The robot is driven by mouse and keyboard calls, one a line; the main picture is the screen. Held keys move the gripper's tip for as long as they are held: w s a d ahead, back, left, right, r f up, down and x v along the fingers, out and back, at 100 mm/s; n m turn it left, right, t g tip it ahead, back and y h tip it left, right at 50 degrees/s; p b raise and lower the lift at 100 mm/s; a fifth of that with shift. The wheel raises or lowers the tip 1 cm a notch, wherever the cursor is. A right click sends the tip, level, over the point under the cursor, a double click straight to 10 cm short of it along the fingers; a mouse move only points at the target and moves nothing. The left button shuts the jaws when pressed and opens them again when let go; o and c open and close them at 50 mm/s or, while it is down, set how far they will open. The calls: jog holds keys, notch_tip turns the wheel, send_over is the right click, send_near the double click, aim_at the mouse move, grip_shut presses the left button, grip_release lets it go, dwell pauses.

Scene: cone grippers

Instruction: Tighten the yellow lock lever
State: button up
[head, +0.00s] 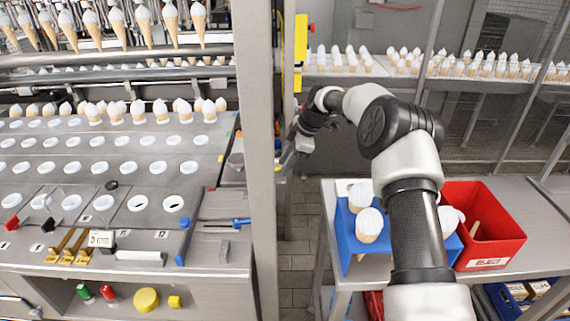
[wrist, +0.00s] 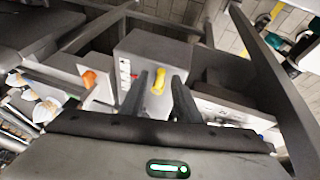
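The yellow lock lever (wrist: 158,81) is a small yellow handle on a grey box face in the wrist view. It appears between my two dark finger tips, and I see no clear contact. My gripper (wrist: 161,88) is open, with a gap between its fingers. In the head view my gripper (head: 287,158) is low beside the grey metal post, reaching toward the machine's right side. I cannot make out the lever for certain in the head view, as the post and my arm block that area.
The grey post (head: 256,130) stands close left of my gripper. An orange knob (wrist: 90,78) is left of the lever. A blue cone holder (head: 350,230) and a red bin (head: 492,222) sit on the right table. Tiled floor lies between machine and table.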

jog(key=v, duration=1.7)
jog(key=s+r+m+t+h+p, duration=0.3)
jog(key=s+r+m, duration=0.5)
jog(key=s+r, duration=0.9)
jog(key=s+d+f+m+p, duration=0.1)
jog(key=s+d+m, duration=0.1)
jog(key=s, duration=0.6)
jog(key=s+d+f+m+h+p, duration=0.1)
jog(key=s+d+m+p, duration=0.1)
jog(key=s+m, duration=0.3)
jog(key=s+d+f+m+p, duration=0.2)
jog(key=s+d+m, duration=0.1)
jog(key=s, duration=0.9)
jog(key=shift+m+t+h, duration=0.3)
jog(key=shift+m+t, duration=0.1)
jog(key=shift+m, duration=0.1)
